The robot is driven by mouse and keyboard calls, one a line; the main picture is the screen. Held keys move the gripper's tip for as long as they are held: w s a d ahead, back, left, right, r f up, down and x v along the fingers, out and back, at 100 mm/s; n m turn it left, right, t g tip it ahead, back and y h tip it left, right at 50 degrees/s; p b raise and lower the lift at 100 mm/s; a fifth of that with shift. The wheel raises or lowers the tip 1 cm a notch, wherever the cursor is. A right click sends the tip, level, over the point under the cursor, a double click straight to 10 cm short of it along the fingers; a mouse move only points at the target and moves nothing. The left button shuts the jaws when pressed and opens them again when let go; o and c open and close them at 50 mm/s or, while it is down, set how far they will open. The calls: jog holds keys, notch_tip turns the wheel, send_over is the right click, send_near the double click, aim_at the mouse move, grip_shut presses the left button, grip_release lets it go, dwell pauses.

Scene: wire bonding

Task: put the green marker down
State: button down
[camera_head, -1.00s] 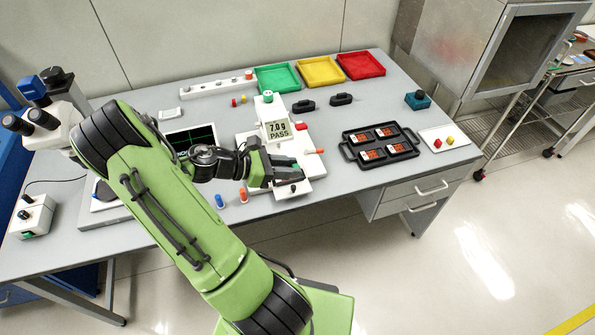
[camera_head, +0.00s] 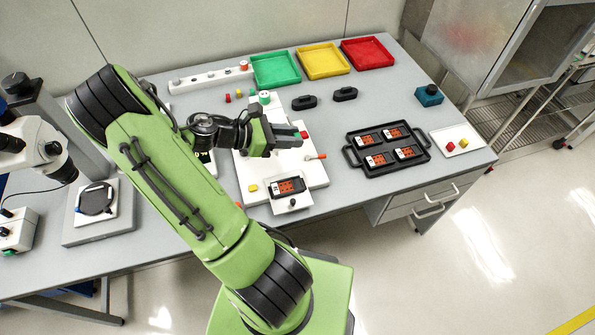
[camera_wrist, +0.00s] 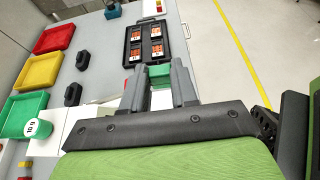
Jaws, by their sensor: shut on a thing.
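My gripper (camera_head: 300,137) is raised above the white tester (camera_head: 315,175), its fingers pointing right. In the wrist view, the fingers of my gripper (camera_wrist: 160,88) are shut on a small green block, the green marker (camera_wrist: 160,71). The marker sits between the fingertips with its lower part hidden. A small white plate (camera_head: 472,148) at the right of the table holds a red marker (camera_head: 450,144) and a yellow marker (camera_head: 464,142).
A black tray (camera_head: 366,173) with several orange-and-black parts lies left of the plate. Another such part (camera_head: 288,186) sits at the tester's front. Green (camera_head: 275,68), yellow (camera_head: 323,61) and red bins (camera_head: 368,53) stand at the back. Black blocks (camera_head: 304,102) are in front of them.

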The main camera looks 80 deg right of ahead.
jog(key=d+f+b, duration=0.1)
jog(key=f, duration=0.1)
jog(key=b, duration=0.9)
send_over(291, 185)
notch_tip(291, 185, down, 8)
notch_tip(291, 185, down, 10)
jog(key=b, duration=0.3)
jog(key=c, duration=0.9)
grip_release()
jog(key=shift+o, duration=0.2)
jog(key=p+v, duration=0.2)
jog(key=v, duration=1)
jog(key=shift+w, duration=0.1)
